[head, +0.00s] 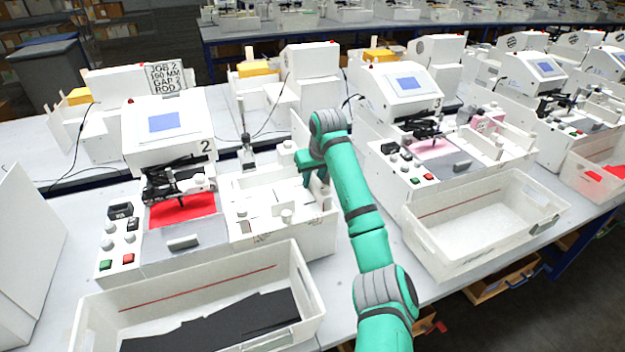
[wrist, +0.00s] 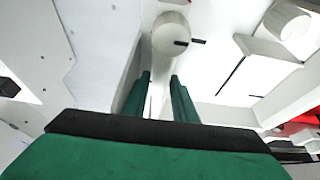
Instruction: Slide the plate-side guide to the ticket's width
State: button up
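The job ticket (head: 165,77) stands behind machine 2 (head: 165,128) and reads "JOB 2, 190 MM, GAP 2 ROD". To the machine's right is a white feed tray (head: 322,226) with white guide parts and round knobs. My gripper (head: 308,180) is low at the tray's back right; my arm partly hides it there. In the wrist view my gripper's dark green fingers (wrist: 162,92) are apart, with a narrow white part between or beyond them. A white knob (wrist: 171,35) with a dark mark is just past the fingertips. I cannot tell whether the fingers touch anything, or which part is the plate-side guide.
A white bin (head: 305,318) with dark sheets stands in front of machine 2. An empty white bin (head: 548,215) stands in front of machine 3 (head: 400,92). An upright post (head: 247,150) rises behind the tray. Red and green buttons (head: 117,262) are at the machine's front left.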

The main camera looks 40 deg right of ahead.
aim_at(316, 185)
grip_shut()
jog(key=shift+w+a+r, duration=0.1)
jog(key=shift+w+a, duration=0.05)
jog(key=shift+a, duration=0.3)
jog(key=shift+d, duration=0.1)
grip_release()
jog(key=v, duration=1)
jog(key=shift+s+r, duration=0.25)
jog(key=shift+r, duration=0.05)
